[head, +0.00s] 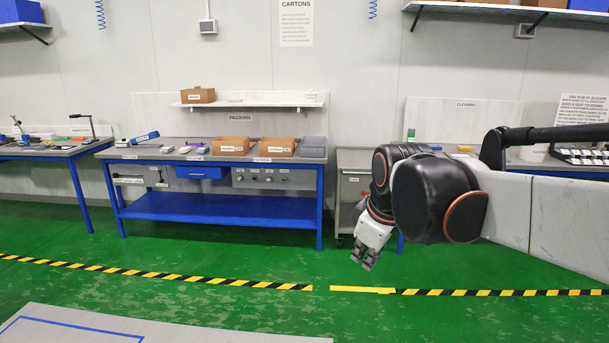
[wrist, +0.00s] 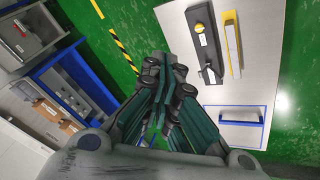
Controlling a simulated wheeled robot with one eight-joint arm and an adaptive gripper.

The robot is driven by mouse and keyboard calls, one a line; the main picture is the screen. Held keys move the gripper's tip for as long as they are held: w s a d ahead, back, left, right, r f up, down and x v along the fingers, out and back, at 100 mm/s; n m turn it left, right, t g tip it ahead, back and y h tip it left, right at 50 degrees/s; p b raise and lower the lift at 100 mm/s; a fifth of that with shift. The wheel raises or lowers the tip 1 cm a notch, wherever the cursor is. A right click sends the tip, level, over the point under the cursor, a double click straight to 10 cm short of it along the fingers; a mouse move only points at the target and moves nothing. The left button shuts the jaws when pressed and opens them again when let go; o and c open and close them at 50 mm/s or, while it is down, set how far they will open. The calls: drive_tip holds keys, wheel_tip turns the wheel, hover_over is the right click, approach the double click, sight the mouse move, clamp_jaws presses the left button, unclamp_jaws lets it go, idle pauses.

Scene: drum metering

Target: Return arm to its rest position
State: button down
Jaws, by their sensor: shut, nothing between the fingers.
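My gripper (head: 367,259) hangs at the end of my bent arm, right of centre in the head view, and points down above the green floor. In the wrist view my gripper (wrist: 160,128) shows from behind, with its dark fingers close together. It is shut with nothing between the fingers. It touches nothing that I can see.
A blue packing bench (head: 215,207) with cartons stands against the back wall, and a grey cabinet (head: 352,188) stands beside it. A pale surface with a blue outline (head: 110,331) lies at lower left. Yellow-black tape (head: 180,276) crosses the open floor.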

drive_tip(key=s+d+f+m, duration=0.2)
drive_tip(key=s+m, duration=0.1)
drive_tip(key=s, duration=0.3)
drive_tip(key=s+d+f+m+t, duration=0.1)
drive_tip(key=s+d+f+m, duration=0.2)
drive_tip(key=s, duration=0.3)
drive_tip(key=s+d+f+m+t, duration=0.1)
drive_tip(key=s+d+f+m, duration=0.1)
drive_tip(key=s, duration=0.5)
drive_tip(key=shift+d+f+m+h, duration=0.3)
drive_tip(key=shift+f+m+h, duration=0.15)
drive_tip(key=shift+m, duration=0.55)
